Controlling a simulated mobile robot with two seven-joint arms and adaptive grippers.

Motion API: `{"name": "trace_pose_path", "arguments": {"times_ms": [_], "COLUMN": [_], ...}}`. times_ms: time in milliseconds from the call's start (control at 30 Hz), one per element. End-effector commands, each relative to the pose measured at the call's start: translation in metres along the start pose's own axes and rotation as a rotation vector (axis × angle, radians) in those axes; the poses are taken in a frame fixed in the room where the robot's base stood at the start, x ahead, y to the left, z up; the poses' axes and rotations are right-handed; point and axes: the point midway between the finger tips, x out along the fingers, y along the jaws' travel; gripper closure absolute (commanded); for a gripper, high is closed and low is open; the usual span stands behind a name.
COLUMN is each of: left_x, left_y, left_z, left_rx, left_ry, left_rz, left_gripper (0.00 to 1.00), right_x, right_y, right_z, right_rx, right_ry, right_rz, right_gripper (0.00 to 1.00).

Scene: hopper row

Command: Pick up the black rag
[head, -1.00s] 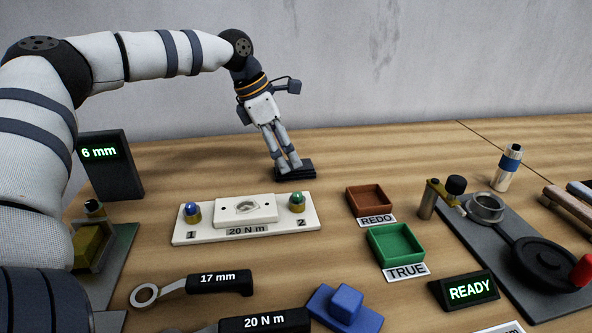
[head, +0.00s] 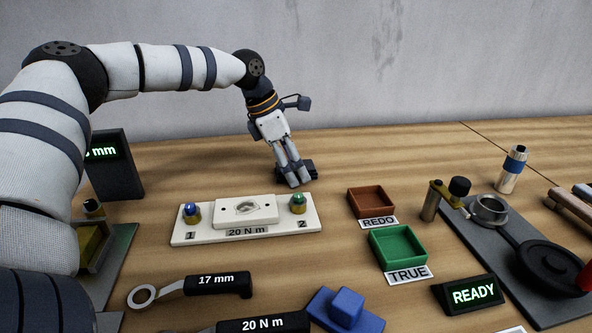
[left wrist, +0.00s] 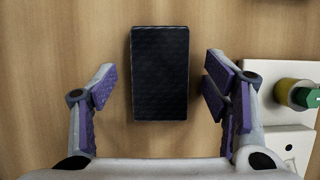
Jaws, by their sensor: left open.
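The black rag (head: 310,170) is a dark, folded rectangular pad lying flat on the wooden table behind the white 20 N m plate. In the head view my left gripper (head: 296,181) points down at it and hides part of it. In the left wrist view the rag (left wrist: 160,72) lies between the two spread fingers of my left gripper (left wrist: 160,90), with wood showing on both sides. The fingers are open and hold nothing. I cannot tell how high the fingertips are above the table. My right gripper is not in view.
The white plate (head: 200,237) with blue and green knobs stands close in front of the rag. A brown REDO tray (head: 373,203) and a green TRUE tray (head: 399,250) are to the right. The table behind the rag is clear up to the wall.

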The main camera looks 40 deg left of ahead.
Motion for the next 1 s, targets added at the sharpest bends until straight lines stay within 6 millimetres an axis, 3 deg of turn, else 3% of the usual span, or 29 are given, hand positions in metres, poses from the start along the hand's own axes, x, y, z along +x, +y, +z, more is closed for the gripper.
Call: {"name": "trace_pose_path", "arguments": {"times_ms": [133, 300, 367, 467, 767, 900, 1000], "left_x": [0.0, 0.0, 0.001, 0.001, -0.006, -0.032, -0.063], "left_y": [0.0, 0.0, 0.0, 0.0, 0.0, 0.001, -0.021], "left_z": [0.0, 0.0, -0.001, -0.001, 0.001, 0.013, 0.027], "left_rx": [0.0, 0.0, 0.0, 0.0, 0.0, 0.0, 0.008], "left_ry": [0.0, 0.001, 0.002, 0.003, 0.006, 0.001, -0.009], "left_rz": [0.0, 0.0, 0.0, -0.001, -0.001, 0.002, 0.007], "left_gripper": [0.33, 0.72, 0.82, 0.86, 0.87, 0.87, 0.87], "right_x": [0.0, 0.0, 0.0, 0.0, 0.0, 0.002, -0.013], "right_y": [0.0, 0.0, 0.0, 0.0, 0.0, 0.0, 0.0], "right_z": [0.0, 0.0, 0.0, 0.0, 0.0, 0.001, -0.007], "right_rx": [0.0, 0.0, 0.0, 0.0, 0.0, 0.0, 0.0], "right_ry": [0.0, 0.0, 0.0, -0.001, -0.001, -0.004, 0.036], "right_rz": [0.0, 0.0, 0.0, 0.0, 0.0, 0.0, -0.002], "right_gripper": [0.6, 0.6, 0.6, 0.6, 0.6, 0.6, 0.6]}}
